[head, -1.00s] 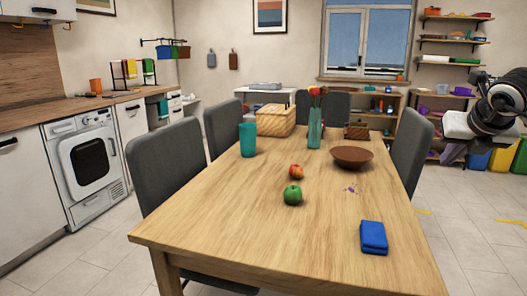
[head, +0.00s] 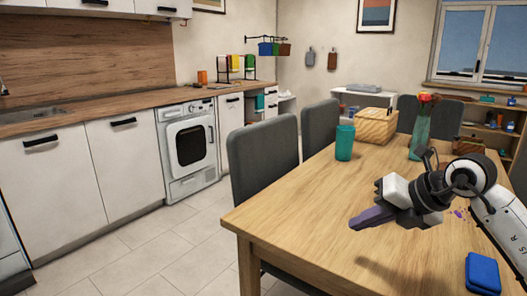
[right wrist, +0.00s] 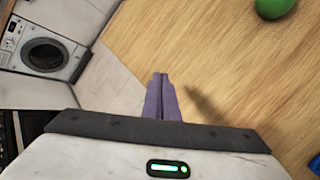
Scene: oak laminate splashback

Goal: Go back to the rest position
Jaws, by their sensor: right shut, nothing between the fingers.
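My right gripper (head: 372,217) reaches in from the right in the head view, above the table. Its purple fingers are shut with nothing between them. In the right wrist view the closed fingers (right wrist: 162,98) point over the table's edge, with floor to their left. The wooden table (head: 300,205) stands below it. My left gripper is in neither current view.
A blue folded cloth (head: 482,273) lies near the table's right front. A teal cup (head: 345,143), a wicker basket (head: 376,126) and a vase (head: 420,135) stand farther back. Grey chairs (head: 262,165) line the table.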

